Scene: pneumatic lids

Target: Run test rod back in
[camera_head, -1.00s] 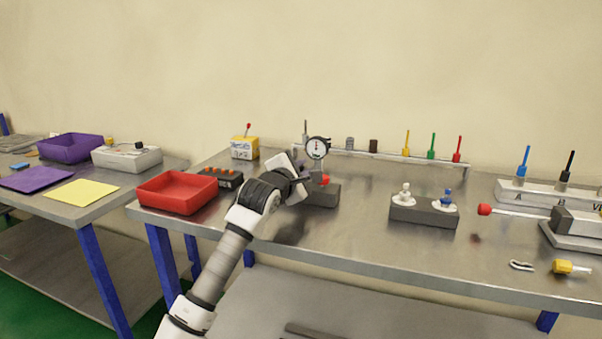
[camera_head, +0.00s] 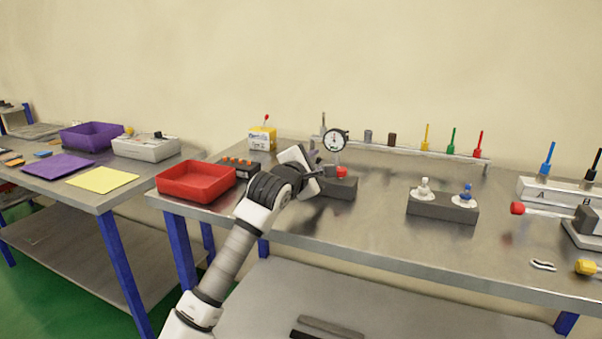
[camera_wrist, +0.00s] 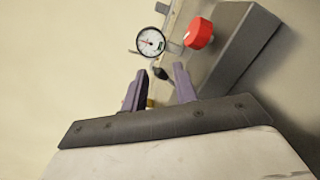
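A rod with a red ball end (camera_head: 517,208) sticks out to the left from a grey block (camera_head: 597,222) at the right edge of the head view. I cannot tell whether this is the test rod. My gripper (camera_head: 322,165) is at the dial gauge (camera_head: 335,140), far left of that rod. In the wrist view its two purple fingers (camera_wrist: 160,86) are apart with nothing held between them. The gauge (camera_wrist: 150,42) and a red knob (camera_wrist: 199,33) on a dark block lie beyond the fingertips. A small black tip (camera_wrist: 161,73) shows between the fingers, farther off.
A red tray (camera_head: 170,192) and an orange-topped block (camera_head: 240,168) stand left of my gripper. A dark block (camera_head: 443,210) with white and blue pieces stands to the right. A rail with coloured pegs (camera_head: 400,152) runs behind. The bench front between the blocks is clear.

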